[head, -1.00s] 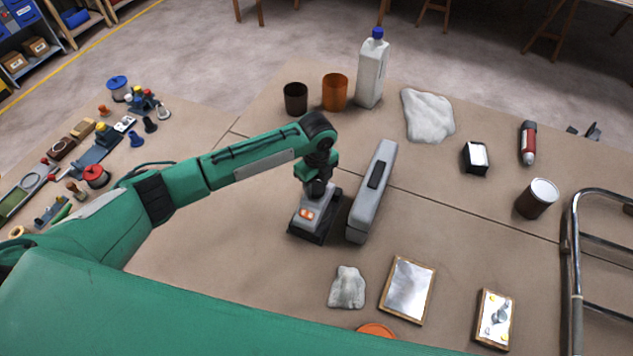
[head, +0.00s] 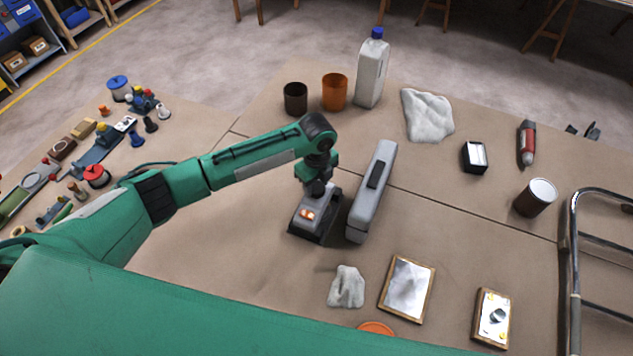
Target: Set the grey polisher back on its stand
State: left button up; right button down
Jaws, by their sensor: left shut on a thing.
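The grey polisher (head: 319,203) is a grey block with orange lights on its near face, left of centre in the head view. A dark base (head: 304,233) shows under it; I cannot tell whether this is the polisher's underside or its stand. My left gripper (head: 319,186) reaches down from above and is shut on the top of the polisher. The wrist hides part of its upper end, and the fingertips are hard to make out. My right gripper is out of view.
A long grey case (head: 364,210) with a black handle stands close to the polisher's right. Cups (head: 335,92) and a white bottle (head: 370,75) stand behind. A cloth (head: 346,287) and framed plate (head: 407,288) lie in front. A metal rail (head: 576,270) bounds the right.

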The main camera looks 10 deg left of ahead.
pick_arm(q)
jog(key=shift+r+p, duration=0.15)
jog(key=shift+p, duration=0.2)
jog(key=shift+f+b, duration=0.3)
jog(key=shift+f, duration=0.3)
dwell(0.6)
jog(key=o, duration=0.8)
jog(key=shift+f, duration=0.1)
notch_tip(320, 180, up, 9)
jog(key=p, duration=0.8)
jog(key=shift+f, duration=0.1)
notch_tip(320, 180, up, 2)
jog(key=shift+r+p, duration=0.15)
jog(key=shift+p, duration=0.6)
